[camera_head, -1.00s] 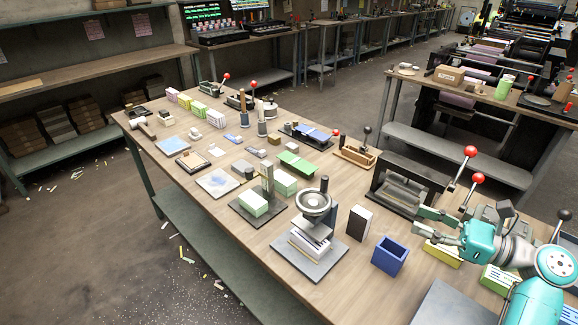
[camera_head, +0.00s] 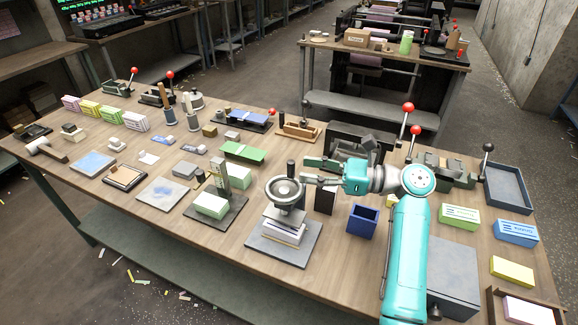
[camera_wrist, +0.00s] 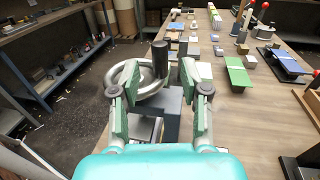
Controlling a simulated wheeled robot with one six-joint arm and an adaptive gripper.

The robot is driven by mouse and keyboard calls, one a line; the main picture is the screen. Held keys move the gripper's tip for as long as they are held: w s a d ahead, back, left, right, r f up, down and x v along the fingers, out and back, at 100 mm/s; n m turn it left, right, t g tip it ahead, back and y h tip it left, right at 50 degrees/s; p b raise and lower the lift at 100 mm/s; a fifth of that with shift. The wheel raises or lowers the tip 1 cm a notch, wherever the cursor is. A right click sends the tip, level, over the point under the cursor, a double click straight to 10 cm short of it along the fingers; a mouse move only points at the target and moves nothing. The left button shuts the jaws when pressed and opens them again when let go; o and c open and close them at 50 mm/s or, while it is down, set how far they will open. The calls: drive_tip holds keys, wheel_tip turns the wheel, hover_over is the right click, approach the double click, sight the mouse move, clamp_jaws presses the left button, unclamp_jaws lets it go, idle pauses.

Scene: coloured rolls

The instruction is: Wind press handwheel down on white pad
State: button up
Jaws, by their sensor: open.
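The press handwheel (camera_head: 284,191) is a grey spoked ring on top of a small dark press, with a black upright handle (camera_head: 291,168) at its far rim. The white pad (camera_head: 284,229) lies below the press plate on a grey base (camera_head: 267,251). My gripper (camera_head: 306,180) is at the right side of the wheel, level with its rim. In the wrist view my gripper's fingers (camera_wrist: 153,86) are spread apart, with the handle (camera_wrist: 182,54) and the press column showing between or just beyond them. The wheel (camera_wrist: 139,88) shows partly behind the left finger. I cannot tell whether a finger touches it.
A blue open box (camera_head: 362,221) stands to the right of the press, below my arm. A dark block (camera_head: 324,200) stands between them. A stand with a pale green pad (camera_head: 211,206) is to the left. The table's front strip is mostly clear.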

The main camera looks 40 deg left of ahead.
sight(291, 176)
drive_tip(key=shift+x, duration=2.5)
clamp_jaws()
